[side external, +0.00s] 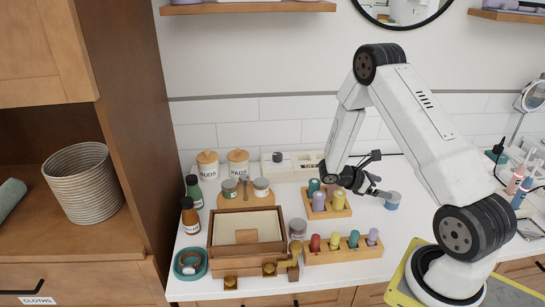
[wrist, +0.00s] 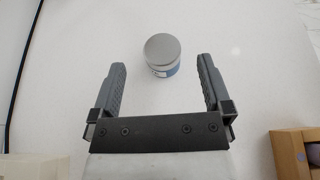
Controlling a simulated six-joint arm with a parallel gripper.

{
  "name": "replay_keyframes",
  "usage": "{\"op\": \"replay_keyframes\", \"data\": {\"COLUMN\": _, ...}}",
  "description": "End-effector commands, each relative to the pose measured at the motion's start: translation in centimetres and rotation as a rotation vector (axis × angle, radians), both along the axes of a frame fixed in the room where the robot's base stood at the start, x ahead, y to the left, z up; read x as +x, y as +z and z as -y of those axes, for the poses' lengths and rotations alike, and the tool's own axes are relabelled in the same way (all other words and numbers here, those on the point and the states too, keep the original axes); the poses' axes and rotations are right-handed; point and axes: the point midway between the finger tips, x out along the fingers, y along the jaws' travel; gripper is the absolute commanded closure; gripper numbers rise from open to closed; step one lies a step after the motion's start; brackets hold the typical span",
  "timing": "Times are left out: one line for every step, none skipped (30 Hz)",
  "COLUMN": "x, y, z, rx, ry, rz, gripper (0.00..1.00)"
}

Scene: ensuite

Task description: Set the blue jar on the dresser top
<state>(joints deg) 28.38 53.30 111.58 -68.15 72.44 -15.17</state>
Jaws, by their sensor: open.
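The blue jar (side external: 392,205), with a grey lid, stands upright on the white counter, right of the wooden peg block. In the wrist view the jar (wrist: 163,54) is at upper middle, in line with the gap between the fingers. My gripper (side external: 378,176) is open and empty, just left of and above the jar in the side view; its fingers (wrist: 161,72) point toward it without visible contact. The wooden cabinet (side external: 60,245) at left has an open shelf above a drawer labelled CLOTHS; I cannot tell whether this is the dresser.
A wooden box (side external: 215,232) with a pale interior, a peg rack (side external: 340,255), bottles (side external: 190,215) and lidded canisters (side external: 208,165) crowd the counter's left. A woven basket (side external: 78,183) sits on the cabinet shelf. Pink and blue bottles stand at right. Counter around the jar is clear.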

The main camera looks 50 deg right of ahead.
Motion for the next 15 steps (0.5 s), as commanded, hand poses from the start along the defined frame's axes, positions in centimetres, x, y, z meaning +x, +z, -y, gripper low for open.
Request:
{"op": "replay_keyframes", "data": {"x": 0.0, "y": 0.8, "z": 0.0, "rx": -0.002, "ry": -0.001, "rz": 0.004, "gripper": 0.0}}
{"op": "replay_keyframes", "data": {"x": 0.0, "y": 1.3, "z": 0.0, "rx": -0.003, "ry": -0.001, "rz": 0.004, "gripper": 0.0}}
{"op": "replay_keyframes", "data": {"x": 0.1, "y": 1.9, "z": 0.0, "rx": -0.003, "ry": -0.001, "rz": 0.004, "gripper": 0.0}}
{"op": "replay_keyframes", "data": {"x": 0.0, "y": 2.4, "z": 0.0, "rx": -0.002, "ry": -0.001, "rz": 0.005, "gripper": 0.0}}
{"op": "replay_keyframes", "data": {"x": 0.1, "y": 3.0, "z": 0.0, "rx": -0.003, "ry": -0.001, "rz": 0.006, "gripper": 0.0}}
{"op": "replay_keyframes", "data": {"x": 0.1, "y": 3.6, "z": 0.0, "rx": -0.003, "ry": 0.0, "rz": 0.006, "gripper": 0.0}}
{"op": "replay_keyframes", "data": {"x": 0.1, "y": 4.1, "z": 0.0, "rx": -0.001, "ry": -0.001, "rz": 0.004, "gripper": 0.0}}
{"op": "replay_keyframes", "data": {"x": 0.0, "y": 4.6, "z": 0.0, "rx": -0.002, "ry": 0.0, "rz": 0.005, "gripper": 0.0}}
{"op": "replay_keyframes", "data": {"x": 0.0, "y": 5.3, "z": 0.0, "rx": -0.003, "ry": 0.0, "rz": 0.005, "gripper": 0.0}}
{"op": "replay_keyframes", "data": {"x": 0.0, "y": 5.8, "z": 0.0, "rx": -0.003, "ry": 0.0, "rz": 0.005, "gripper": 0.0}}
{"op": "replay_keyframes", "data": {"x": 0.1, "y": 6.2, "z": 0.0, "rx": -0.003, "ry": 0.0, "rz": 0.005, "gripper": 0.0}}
{"op": "replay_keyframes", "data": {"x": 0.1, "y": 6.8, "z": 0.0, "rx": -0.002, "ry": 0.0, "rz": 0.005, "gripper": 0.0}}
{"op": "replay_keyframes", "data": {"x": 0.0, "y": 7.3, "z": 0.0, "rx": -0.002, "ry": 0.0, "rz": 0.005, "gripper": 0.0}}
{"op": "replay_keyframes", "data": {"x": 0.0, "y": 7.7, "z": 0.0, "rx": -0.001, "ry": -0.001, "rz": 0.004, "gripper": 0.0}}
{"op": "replay_keyframes", "data": {"x": -0.3, "y": 7.9, "z": 0.0, "rx": 0.005, "ry": -0.02, "rz": 0.015, "gripper": 0.0}}
